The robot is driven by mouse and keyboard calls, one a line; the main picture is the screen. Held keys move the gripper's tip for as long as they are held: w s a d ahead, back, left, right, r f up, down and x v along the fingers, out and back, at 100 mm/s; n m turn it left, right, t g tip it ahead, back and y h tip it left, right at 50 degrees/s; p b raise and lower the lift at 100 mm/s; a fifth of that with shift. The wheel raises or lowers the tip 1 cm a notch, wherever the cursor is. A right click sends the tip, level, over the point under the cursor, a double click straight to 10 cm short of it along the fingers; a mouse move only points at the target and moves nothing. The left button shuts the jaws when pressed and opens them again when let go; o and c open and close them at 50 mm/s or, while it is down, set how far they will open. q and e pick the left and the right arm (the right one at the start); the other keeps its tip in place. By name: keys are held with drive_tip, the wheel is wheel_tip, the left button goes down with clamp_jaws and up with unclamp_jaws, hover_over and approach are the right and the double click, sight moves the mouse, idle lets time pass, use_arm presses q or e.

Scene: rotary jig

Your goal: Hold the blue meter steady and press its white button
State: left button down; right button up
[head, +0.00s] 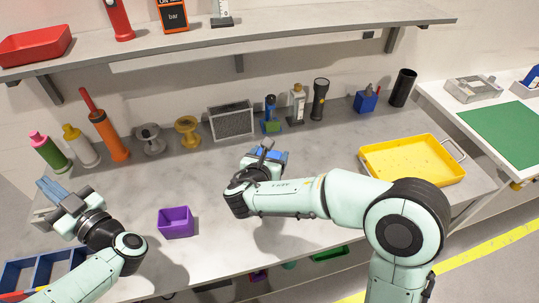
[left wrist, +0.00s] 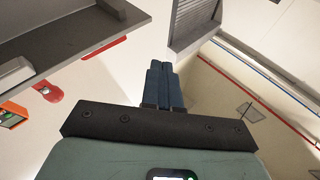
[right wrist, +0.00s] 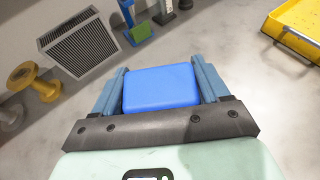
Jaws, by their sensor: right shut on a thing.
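The blue meter (right wrist: 162,88) sits between the two fingers of my right gripper (right wrist: 163,85), which is shut on it. In the head view the meter (head: 270,154) shows partly behind my right gripper (head: 266,160), above the middle of the bench. Its white button does not show in any view. I cannot tell whether the meter touches the bench. My left gripper (head: 52,190) is at the left end of the bench, far from the meter. Its fingers (left wrist: 164,85) lie together with nothing between them.
A purple bin (head: 175,223) stands between the arms. Behind the meter are a grey vented box (head: 231,121), spools (head: 187,131), bottles and a flashlight (head: 319,99). A yellow tray (head: 412,161) is at right. A shelf (head: 240,44) overhangs the back. The bench between the purple bin and spools is clear.

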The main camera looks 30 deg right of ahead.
use_arm(q)
drive_tip(key=s+d+f+n+h, duration=0.1)
drive_tip(key=s+d+f+h, duration=0.2)
drive_tip(key=d, duration=0.9)
drive_tip(key=s+d+f+n+g+h, duration=0.1)
drive_tip(key=s+d+f+h, duration=0.3)
drive_tip(key=d, duration=0.9)
drive_tip(key=s+d+f+n+h, duration=0.3)
drive_tip(key=s+d+f, duration=0.6)
drive_tip(key=d, duration=0.4)
drive_tip(key=shift+s+d+f+g+h, duration=0.1)
drive_tip(key=shift+s+g+h, duration=0.2)
drive_tip(key=shift+s+h, duration=0.35)
drive_tip(key=w+d, duration=0.5)
drive_tip(key=shift+w+d, duration=0.25)
drive_tip(key=shift+d, duration=0.05)
drive_tip(key=shift+d, duration=0.1)
drive_tip(key=shift+w+d, duration=0.25)
drive_tip(key=shift+w, duration=0.05)
drive_tip(key=shift+w+d, duration=0.1)
drive_tip(key=shift+w, duration=0.05)
drive_tip(key=shift+s+a, duration=0.45)
drive_tip(key=shift+s, duration=0.05)
